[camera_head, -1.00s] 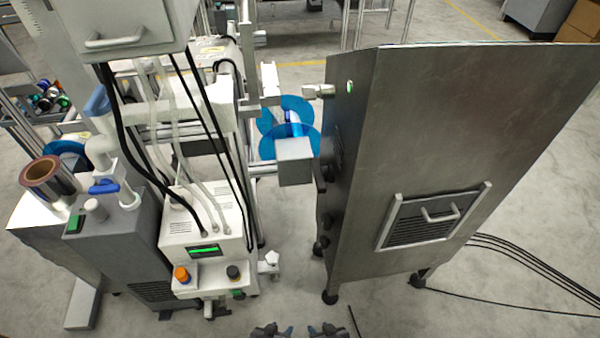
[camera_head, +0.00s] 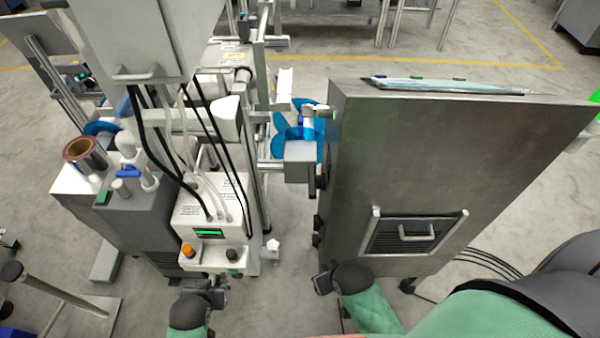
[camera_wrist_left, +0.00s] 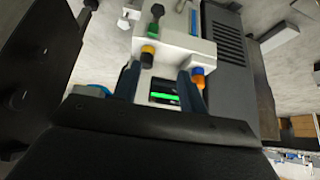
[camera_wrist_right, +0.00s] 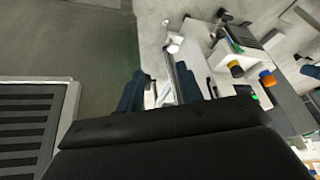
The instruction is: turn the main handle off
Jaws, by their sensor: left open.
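The white control box (camera_head: 210,207) has a green-lit display (camera_head: 208,233), an orange knob (camera_head: 187,250) and a black knob (camera_head: 232,256). A blue handle (camera_head: 128,173) sits on piping above the grey unit beside it. I cannot tell which of these is the main handle. My left gripper (camera_head: 207,293) is just in front of and below the box. In the left wrist view, my left gripper (camera_wrist_left: 160,82) is open and empty, with the black knob (camera_wrist_left: 147,56) and orange knob (camera_wrist_left: 197,77) beyond its fingers. My right gripper (camera_wrist_right: 160,85) is open and empty, near the metal cabinet.
The tall metal cabinet (camera_head: 400,160) with a vented panel stands on the right. Blue reels (camera_head: 297,125) are between it and the machine. Black hoses (camera_head: 165,160) hang above the control box. Cables (camera_head: 485,258) lie on the floor at right. A narrow floor gap separates machine and cabinet.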

